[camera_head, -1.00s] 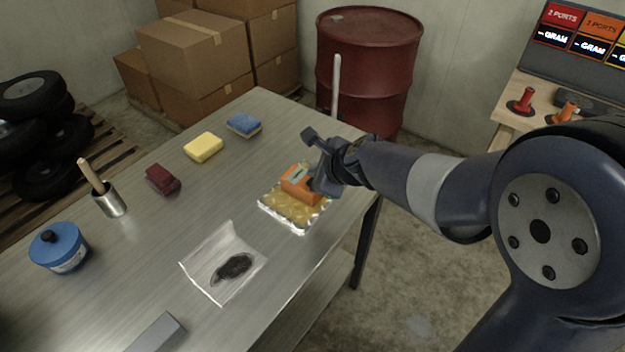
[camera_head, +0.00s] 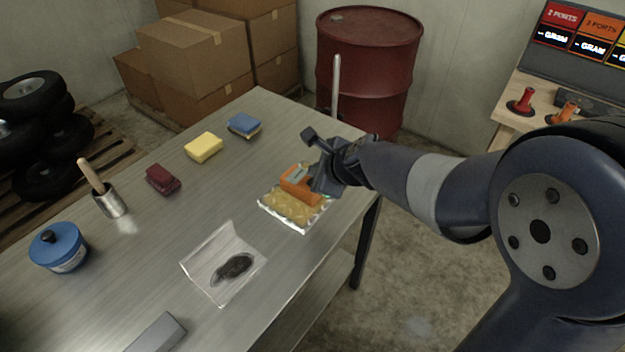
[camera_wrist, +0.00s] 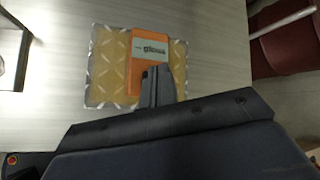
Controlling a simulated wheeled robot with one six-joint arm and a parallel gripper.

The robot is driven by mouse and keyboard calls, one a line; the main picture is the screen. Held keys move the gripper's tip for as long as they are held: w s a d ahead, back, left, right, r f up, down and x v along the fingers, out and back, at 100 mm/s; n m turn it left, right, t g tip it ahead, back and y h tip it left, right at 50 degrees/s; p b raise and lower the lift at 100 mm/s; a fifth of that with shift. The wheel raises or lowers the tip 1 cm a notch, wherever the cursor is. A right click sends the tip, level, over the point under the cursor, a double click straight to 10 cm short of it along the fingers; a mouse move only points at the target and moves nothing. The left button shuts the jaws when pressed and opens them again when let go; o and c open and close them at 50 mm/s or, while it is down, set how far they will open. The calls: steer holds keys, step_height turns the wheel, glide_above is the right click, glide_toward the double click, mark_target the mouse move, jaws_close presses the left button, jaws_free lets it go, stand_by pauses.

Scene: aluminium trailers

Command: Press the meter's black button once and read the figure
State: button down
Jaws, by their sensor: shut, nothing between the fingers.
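The orange meter (camera_head: 296,186) lies on a yellow diamond-patterned plate (camera_head: 287,209) with a silver edge, near the table's right edge. In the wrist view the meter (camera_wrist: 137,95) shows a pale display (camera_wrist: 152,49) with dark characters too blurred to read surely. My gripper (camera_head: 313,188) is over the meter's near right part. In the wrist view my gripper's fingers (camera_wrist: 157,72) are shut together, empty, with their tips just below the display. The black button is not clearly visible; the fingers cover that part of the meter. I cannot tell whether they touch it.
On the metal table (camera_head: 215,190) are a clear bag with dark matter (camera_head: 234,267), a blue sponge (camera_head: 243,125), a yellow sponge (camera_head: 203,147), a dark red block (camera_head: 162,179), a metal cup (camera_head: 110,203) and a blue pot (camera_head: 60,247). A red drum (camera_head: 368,60) stands behind.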

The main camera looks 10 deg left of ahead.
steer(key=shift+f+b, duration=0.4)
steer(key=shift+f, duration=0.05)
steer(key=shift+f+b, duration=0.45)
steer(key=shift+f, duration=0.05)
stand_by(0.6)
steer(key=shift+r, duration=0.1)
steer(key=shift+r+p, duration=0.85)
steer(key=shift+p, duration=0.1)
step_height(320, 180, up, 5)
steer(key=p, duration=0.5)
stand_by(0.7)
